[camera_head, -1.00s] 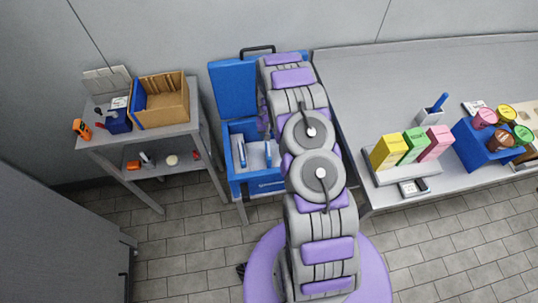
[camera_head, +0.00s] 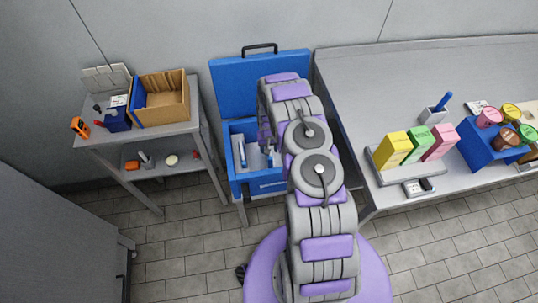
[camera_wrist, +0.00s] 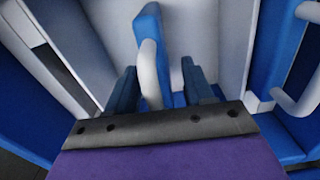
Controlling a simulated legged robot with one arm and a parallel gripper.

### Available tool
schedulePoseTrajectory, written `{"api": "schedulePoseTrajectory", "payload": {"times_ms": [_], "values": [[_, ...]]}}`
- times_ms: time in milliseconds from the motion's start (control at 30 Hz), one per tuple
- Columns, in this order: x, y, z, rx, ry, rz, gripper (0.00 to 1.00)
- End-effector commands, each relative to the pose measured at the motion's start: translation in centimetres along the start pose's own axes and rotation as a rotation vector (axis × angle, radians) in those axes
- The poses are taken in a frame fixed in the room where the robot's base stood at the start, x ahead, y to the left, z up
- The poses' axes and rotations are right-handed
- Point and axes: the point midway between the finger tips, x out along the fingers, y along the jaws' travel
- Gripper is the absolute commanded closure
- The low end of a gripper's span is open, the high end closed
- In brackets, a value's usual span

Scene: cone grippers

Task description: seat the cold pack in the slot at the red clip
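The blue open-top box (camera_head: 262,187) stands at the centre with its lid (camera_head: 228,86) raised. Its inside is pale, and a blue upright piece (camera_head: 242,150) with a white part stands in its left side. In the wrist view my gripper (camera_wrist: 158,80) has its two dark blue fingers apart, inside a pale-walled space. A blue slab with a white curved handle, which looks like the cold pack (camera_wrist: 150,30), rises between them, with a gap to the right finger. I make out no slot or red clip; my arm hides the box's right side in the head view.
A second white handle (camera_wrist: 283,104) on a blue surface is at the right in the wrist view. A grey shelf stand (camera_head: 178,130) with a cardboard box (camera_head: 165,110) is left. A long counter (camera_head: 365,75) with coloured cartons (camera_head: 418,145) is right. The tiled floor in front is bare.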

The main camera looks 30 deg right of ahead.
Motion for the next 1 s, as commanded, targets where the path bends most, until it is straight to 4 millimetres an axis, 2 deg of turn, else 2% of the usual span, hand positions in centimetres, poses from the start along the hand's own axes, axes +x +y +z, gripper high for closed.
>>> {"api": "schedulePoseTrajectory", "payload": {"times_ms": [67,533,1000], "values": [[0.01,0.05,-0.02,0.000,0.000,-0.001,0.56],[0.04,0.08,-0.04,0.001,-0.001,-0.001,1.00],[0.05,0.06,-0.04,0.001,-0.001,-0.001,1.00]]}}
